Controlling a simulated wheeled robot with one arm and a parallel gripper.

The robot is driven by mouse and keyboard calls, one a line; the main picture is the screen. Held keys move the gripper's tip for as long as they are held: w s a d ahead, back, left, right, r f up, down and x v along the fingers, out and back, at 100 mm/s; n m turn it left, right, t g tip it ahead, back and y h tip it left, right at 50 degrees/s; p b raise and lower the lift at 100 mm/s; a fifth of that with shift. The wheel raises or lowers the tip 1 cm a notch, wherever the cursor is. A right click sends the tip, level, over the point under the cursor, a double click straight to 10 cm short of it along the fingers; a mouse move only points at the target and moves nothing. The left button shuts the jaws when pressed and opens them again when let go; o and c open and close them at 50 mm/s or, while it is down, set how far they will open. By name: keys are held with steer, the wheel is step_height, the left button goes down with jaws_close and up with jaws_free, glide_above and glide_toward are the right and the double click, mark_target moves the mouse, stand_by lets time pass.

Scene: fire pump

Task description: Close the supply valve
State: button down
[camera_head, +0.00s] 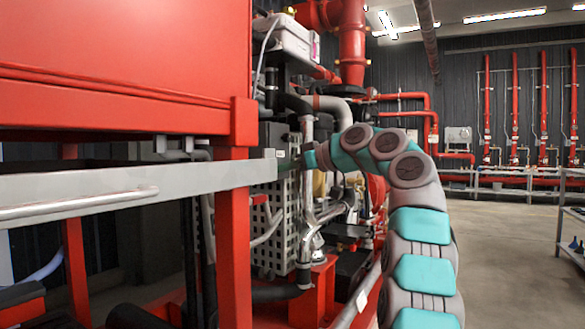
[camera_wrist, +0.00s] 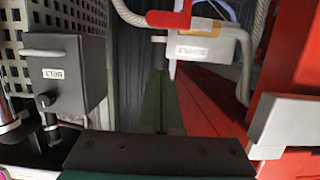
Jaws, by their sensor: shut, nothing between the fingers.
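I cannot surely pick out the supply valve in either view. In the wrist view, a pale labelled part (camera_wrist: 197,57) with a bent grey arm is at the upper middle; its label is too small to read surely. My gripper (camera_wrist: 160,77) shows in the wrist view as two dark green fingers lying together, shut and empty.
A grey box with a small knob (camera_wrist: 68,75) stands left beside a perforated panel (camera_wrist: 60,20). A red beam (camera_wrist: 285,60) closes the right side. In the head view a red post (camera_head: 234,240) and a grey rail (camera_head: 120,190) stand close by; open floor (camera_head: 510,250) is at right.

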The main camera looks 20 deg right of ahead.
mark_target(256, 200)
steer(key=shift+w+a+f+b, duration=0.25)
steer(key=shift+f+b, duration=0.4)
steer(key=shift+f, duration=0.1)
steer(key=shift+w+a+f+b, duration=0.25)
steer(key=shift+f+b, duration=0.35)
steer(key=shift+f, duration=0.15)
steer(key=shift+w+a+f+b, duration=0.2)
steer(key=shift+a+f+b, duration=0.05)
steer(key=shift+f+b, duration=0.45)
